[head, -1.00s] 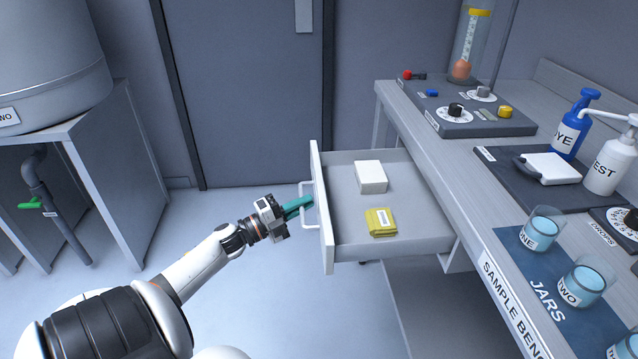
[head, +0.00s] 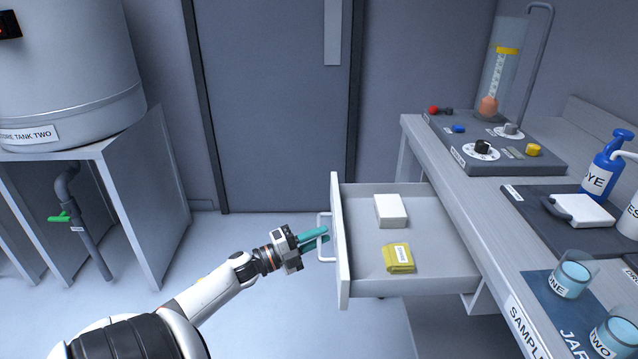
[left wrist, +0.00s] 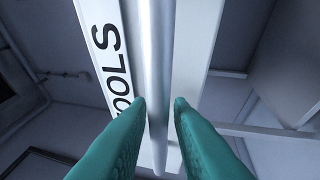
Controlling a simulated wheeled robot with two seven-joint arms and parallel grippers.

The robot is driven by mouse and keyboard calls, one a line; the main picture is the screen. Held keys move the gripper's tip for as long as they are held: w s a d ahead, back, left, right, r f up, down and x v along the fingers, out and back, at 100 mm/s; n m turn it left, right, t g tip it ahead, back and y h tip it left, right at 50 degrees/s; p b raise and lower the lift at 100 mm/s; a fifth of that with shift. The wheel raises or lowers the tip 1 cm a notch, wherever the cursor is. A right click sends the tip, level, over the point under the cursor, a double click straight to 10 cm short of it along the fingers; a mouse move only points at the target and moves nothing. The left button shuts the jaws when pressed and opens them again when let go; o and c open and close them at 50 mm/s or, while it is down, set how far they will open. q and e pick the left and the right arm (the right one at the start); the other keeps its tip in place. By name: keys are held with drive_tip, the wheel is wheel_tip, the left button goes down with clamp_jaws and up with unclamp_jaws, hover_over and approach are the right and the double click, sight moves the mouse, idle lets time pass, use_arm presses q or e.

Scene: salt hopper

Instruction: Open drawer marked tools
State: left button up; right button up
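The drawer (head: 341,250) under the bench stands pulled out, its inside showing. In the left wrist view its front (left wrist: 105,40) bears black letters reading "OOLS", the rest hidden by my finger. Its pale bar handle (head: 320,222) is on the outer face; the bar also shows in the left wrist view (left wrist: 158,60). My left gripper (head: 322,236) has two teal fingers, spread apart at the handle. In the left wrist view the bar runs between the fingertips (left wrist: 160,104), with narrow gaps beside it. My right gripper is in neither view.
A white box (head: 391,211) and a yellow labelled packet (head: 398,258) lie in the drawer. The bench (head: 480,235) holds a control panel, a blue bottle (head: 602,170) and jars (head: 570,275). A tank (head: 70,80) stands at left. Floor left of the drawer is clear.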

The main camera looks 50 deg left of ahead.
use_arm(q)
drive_tip(key=v, duration=1.1)
drive_tip(key=shift+s, duration=0.3)
drive_tip(key=shift+f, duration=0.1)
